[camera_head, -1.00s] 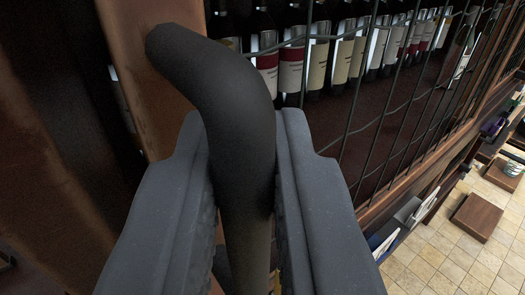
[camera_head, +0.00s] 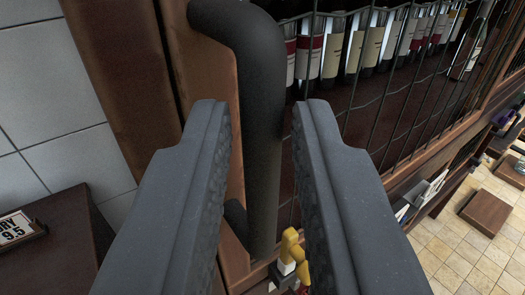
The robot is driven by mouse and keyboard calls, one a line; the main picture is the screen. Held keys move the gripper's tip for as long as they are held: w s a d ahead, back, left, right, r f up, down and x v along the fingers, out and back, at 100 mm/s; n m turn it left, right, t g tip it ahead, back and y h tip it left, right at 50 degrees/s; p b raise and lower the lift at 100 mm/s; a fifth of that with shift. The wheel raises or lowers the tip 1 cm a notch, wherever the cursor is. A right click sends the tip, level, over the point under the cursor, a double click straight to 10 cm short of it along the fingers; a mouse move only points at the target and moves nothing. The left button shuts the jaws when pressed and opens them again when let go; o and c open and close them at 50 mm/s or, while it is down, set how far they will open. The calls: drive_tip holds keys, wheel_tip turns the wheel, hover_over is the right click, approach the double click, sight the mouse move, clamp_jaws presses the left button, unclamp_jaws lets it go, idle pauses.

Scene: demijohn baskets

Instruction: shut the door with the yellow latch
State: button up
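The door (camera_head: 195,70) has a brown wooden frame and dark wire mesh, with bottles behind it. Its thick black curved handle (camera_head: 262,130) stands upright on the frame. My gripper (camera_head: 263,108) is open, with one finger on each side of the handle and a visible gap to both. A yellow latch piece (camera_head: 290,243) with a white part shows low between the fingers, partly hidden by the right finger. A brown post (camera_head: 110,80) stands close along the left of the door frame; I cannot tell whether the door is flush with it.
A grey tiled wall (camera_head: 45,90) is at the left. A dark brown surface (camera_head: 65,245) with a small sign (camera_head: 18,229) stands below it. More mesh-fronted racks run off to the right. Wooden blocks (camera_head: 490,214) sit on the tan tiled floor (camera_head: 455,250).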

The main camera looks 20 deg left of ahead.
drive_tip(key=b+v, duration=0.1)
drive_tip(key=v, duration=1)
drive_tip(key=shift+b, duration=0.3)
drive_tip(key=shift+d, duration=0.1)
drive_tip(key=s+d+r+m+h, duration=0.1)
drive_tip(key=d+r+m+h, duration=0.1)
drive_tip(key=d+r, duration=0.9)
drive_tip(key=s+d+r+m+g+h, duration=0.1)
drive_tip(key=d+r+h, duration=0.3)
drive_tip(key=d+r, duration=0.8)
drive_tip(key=shift+s+r+m, duration=0.45)
drive_tip(key=shift+r+m, duration=0.15)
drive_tip(key=shift+r, duration=0.4)
drive_tip(key=shift+a, duration=0.1)
